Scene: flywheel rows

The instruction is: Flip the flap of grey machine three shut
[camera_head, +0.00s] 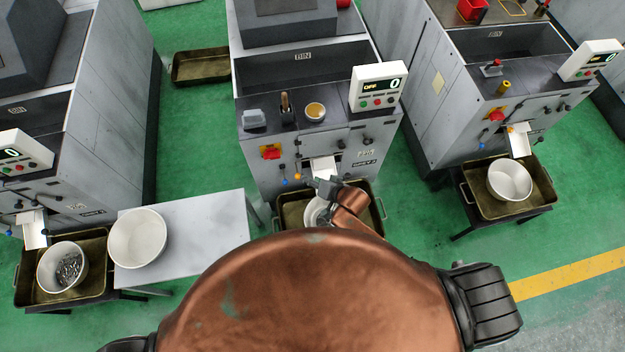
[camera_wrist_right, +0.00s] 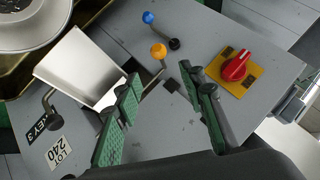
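Grey machine three (camera_head: 255,185) stands in the middle of the head view; its partly covered label (camera_wrist_right: 43,125) shows in the right wrist view. A pale plate, apparently its flap (camera_wrist_right: 82,67), slopes out from its front toward a bowl (camera_wrist_right: 35,22); the plate also shows in the head view (camera_head: 323,168). An orange-knobbed lever (camera_wrist_right: 158,51) and a blue-knobbed lever (camera_wrist_right: 148,17) stick out beside it. My right gripper (camera_wrist_right: 166,77) is open and empty, its green-padded fingers apart just short of the orange-knobbed lever. My left gripper is not in view.
A red rotary switch (camera_wrist_right: 235,66) sits on a yellow plate near the right finger. Under the outlet is a brass-coloured tray (camera_head: 373,207). A grey side table (camera_head: 210,222) with a white bowl (camera_head: 137,239) stands left. Other grey machines flank both sides, with green floor between.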

